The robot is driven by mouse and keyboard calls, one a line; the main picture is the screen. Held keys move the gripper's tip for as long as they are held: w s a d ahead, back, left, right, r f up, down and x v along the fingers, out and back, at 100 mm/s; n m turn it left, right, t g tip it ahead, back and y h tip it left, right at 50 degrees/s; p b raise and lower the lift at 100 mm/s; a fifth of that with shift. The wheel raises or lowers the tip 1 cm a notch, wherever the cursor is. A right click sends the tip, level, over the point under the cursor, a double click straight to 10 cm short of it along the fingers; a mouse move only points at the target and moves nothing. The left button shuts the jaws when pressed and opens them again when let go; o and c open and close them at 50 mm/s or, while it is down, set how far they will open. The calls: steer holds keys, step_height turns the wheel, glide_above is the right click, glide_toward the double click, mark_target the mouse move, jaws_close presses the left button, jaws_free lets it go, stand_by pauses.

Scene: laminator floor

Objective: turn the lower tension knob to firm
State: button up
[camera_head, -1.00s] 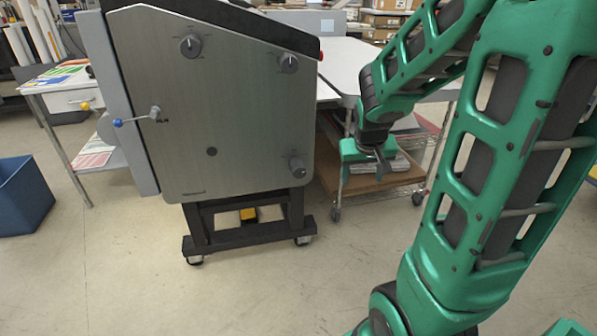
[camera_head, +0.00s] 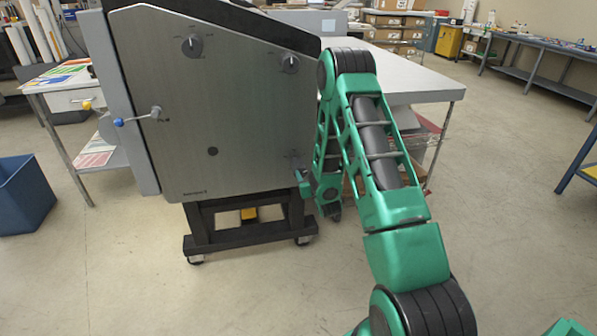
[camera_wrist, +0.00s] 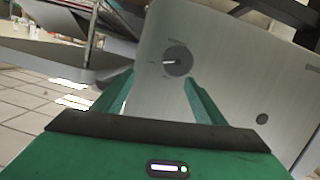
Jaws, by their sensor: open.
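The lower tension knob (camera_wrist: 179,61) is a round dark grey dial on the machine's brushed metal side panel (camera_head: 235,120). In the wrist view it lies just beyond and between my fingertips, with a light pointer toward the picture's left. Small marks surround it; their words are too small to read. My gripper (camera_wrist: 160,86) is open and empty, facing the panel, with no clear contact on the knob. In the head view my gripper (camera_head: 301,180) is at the panel's lower right corner, and the knob is mostly hidden there.
Two more knobs, upper left (camera_head: 192,46) and upper right (camera_head: 289,63), are on the panel. A blue-ended lever (camera_head: 137,117) is at its left. The machine stands on a black wheeled frame (camera_head: 245,237). A white table (camera_head: 420,82) is behind my arm. The front floor is clear.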

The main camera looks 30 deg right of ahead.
mark_target(299, 169)
step_height(299, 169, down, 4)
steer(key=a+t, duration=0.2)
steer(key=t, duration=0.1)
steer(key=x, duration=1)
steer(key=shift+a+f, duration=0.1)
steer(key=shift+f, duration=0.15)
steer(key=shift+c, duration=0.4)
steer(key=c, duration=1)
steer(key=shift+o, duration=0.2)
